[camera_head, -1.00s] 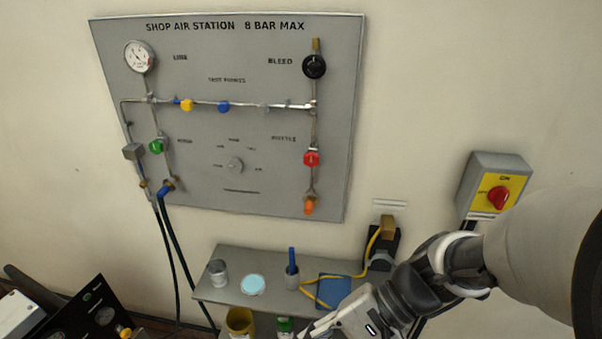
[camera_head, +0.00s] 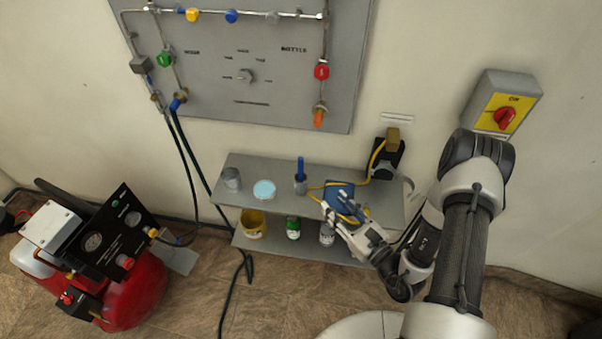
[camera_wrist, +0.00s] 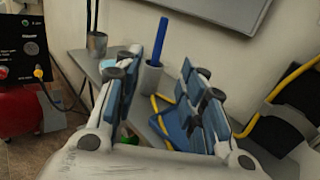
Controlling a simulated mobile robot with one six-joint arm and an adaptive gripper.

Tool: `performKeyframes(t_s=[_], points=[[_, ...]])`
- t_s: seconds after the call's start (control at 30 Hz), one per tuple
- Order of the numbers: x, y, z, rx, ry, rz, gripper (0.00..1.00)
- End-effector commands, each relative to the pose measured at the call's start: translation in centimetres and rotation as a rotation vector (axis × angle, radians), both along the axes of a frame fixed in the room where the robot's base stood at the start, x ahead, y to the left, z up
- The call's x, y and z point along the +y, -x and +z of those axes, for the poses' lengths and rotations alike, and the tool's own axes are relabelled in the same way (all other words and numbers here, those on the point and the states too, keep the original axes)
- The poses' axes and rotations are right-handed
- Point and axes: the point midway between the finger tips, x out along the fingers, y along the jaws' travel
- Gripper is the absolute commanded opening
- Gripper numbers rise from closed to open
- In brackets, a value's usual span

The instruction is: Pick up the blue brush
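The blue brush (camera_head: 301,167) stands upright in a small grey cup (camera_head: 300,187) on the upper shelf, with only its blue handle showing. In the wrist view the blue handle (camera_wrist: 163,40) rises from the cup (camera_wrist: 151,76), beyond and between my fingers. My gripper (camera_head: 340,209) is open and empty. It hovers over the shelf's front part, to the right of the cup and apart from it. In the wrist view my gripper (camera_wrist: 165,80) shows two spread fingers with blue pads. The brush's lower end is hidden in the cup.
The grey shelf (camera_head: 278,171) also bears a metal can (camera_head: 231,179), a light blue disc (camera_head: 264,189), a blue flat item (camera_head: 338,190) partly behind my gripper, and a yellow cable (camera_head: 375,157). A yellow tin (camera_head: 253,223) stands below. The wall panel (camera_head: 270,105) is behind.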

Motion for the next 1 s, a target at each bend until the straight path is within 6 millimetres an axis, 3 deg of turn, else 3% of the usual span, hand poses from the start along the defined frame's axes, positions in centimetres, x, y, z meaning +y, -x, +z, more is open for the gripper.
performKeyframes(t_s=[0.5, 0.77, 1.0], points=[[6.4, -8.0, -0.1, -0.004, 0.001, 0.004, 0.37], [7.6, -9.6, 0.0, -0.001, 0.0, 0.004, 0.37], [9.7, -12.4, -0.1, -0.003, 0.001, 0.005, 0.37]])
